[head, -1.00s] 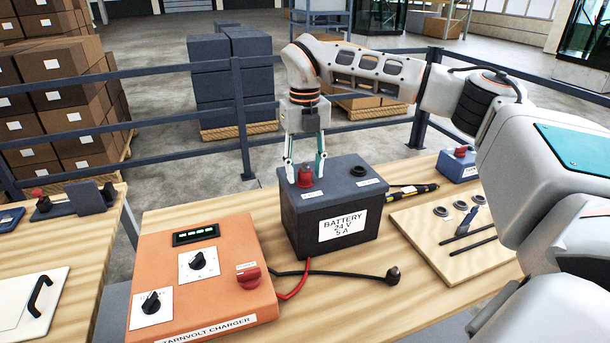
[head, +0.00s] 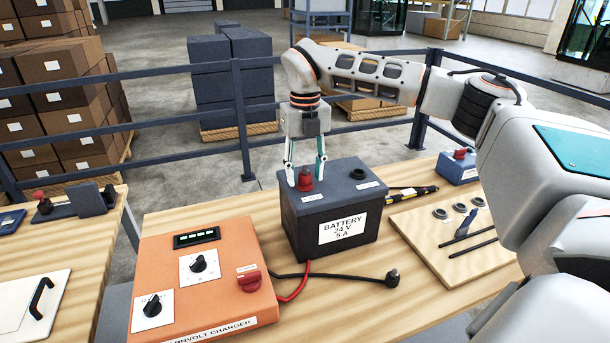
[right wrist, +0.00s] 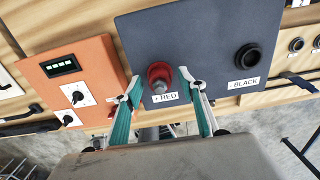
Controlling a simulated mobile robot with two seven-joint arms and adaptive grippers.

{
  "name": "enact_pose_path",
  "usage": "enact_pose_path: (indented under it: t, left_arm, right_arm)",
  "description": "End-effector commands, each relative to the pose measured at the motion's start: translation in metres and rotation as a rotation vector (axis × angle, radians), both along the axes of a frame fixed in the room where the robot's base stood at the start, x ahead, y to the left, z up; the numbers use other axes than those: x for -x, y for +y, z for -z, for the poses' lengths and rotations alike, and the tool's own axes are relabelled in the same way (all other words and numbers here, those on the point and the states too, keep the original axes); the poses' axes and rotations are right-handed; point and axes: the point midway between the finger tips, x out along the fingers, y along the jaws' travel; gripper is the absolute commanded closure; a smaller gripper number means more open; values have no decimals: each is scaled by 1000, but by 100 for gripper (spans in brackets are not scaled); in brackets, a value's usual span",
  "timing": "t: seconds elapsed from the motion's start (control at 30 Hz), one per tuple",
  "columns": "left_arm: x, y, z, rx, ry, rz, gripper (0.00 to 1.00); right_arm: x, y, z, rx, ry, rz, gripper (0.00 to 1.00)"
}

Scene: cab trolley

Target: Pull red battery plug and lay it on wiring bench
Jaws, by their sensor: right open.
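The red battery plug (head: 305,181) stands upright at the left of the top of the dark battery (head: 338,228). It also shows in the right wrist view (right wrist: 159,76), above its "+ RED" label. My right gripper (head: 305,183) points down over the battery, with its open fingers on either side of the plug. In the right wrist view the open fingertips (right wrist: 160,82) flank the plug with gaps. The wooden wiring bench (head: 355,295) carries the battery. My left gripper is not in view.
The orange charger (head: 225,280) stands left of the battery, with a red knob-like plug (head: 249,278). A black socket (head: 357,174) sits at the battery's right. Red and black leads lie in front. A tool board (head: 440,235) lies to the right. Bare bench shows at the front.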

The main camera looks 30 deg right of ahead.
Motion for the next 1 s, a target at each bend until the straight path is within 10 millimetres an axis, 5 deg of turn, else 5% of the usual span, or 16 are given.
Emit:
enact_pose_path:
  t: [0.77,0.93,1.0]
  left_arm:
    - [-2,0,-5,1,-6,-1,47]
    - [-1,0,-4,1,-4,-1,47]
    - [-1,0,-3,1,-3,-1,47]
  right_arm:
    - [0,0,1,0,1,0,59]
    - [0,0,1,0,1,0,95]
    - [0,0,1,0,1,0,100]
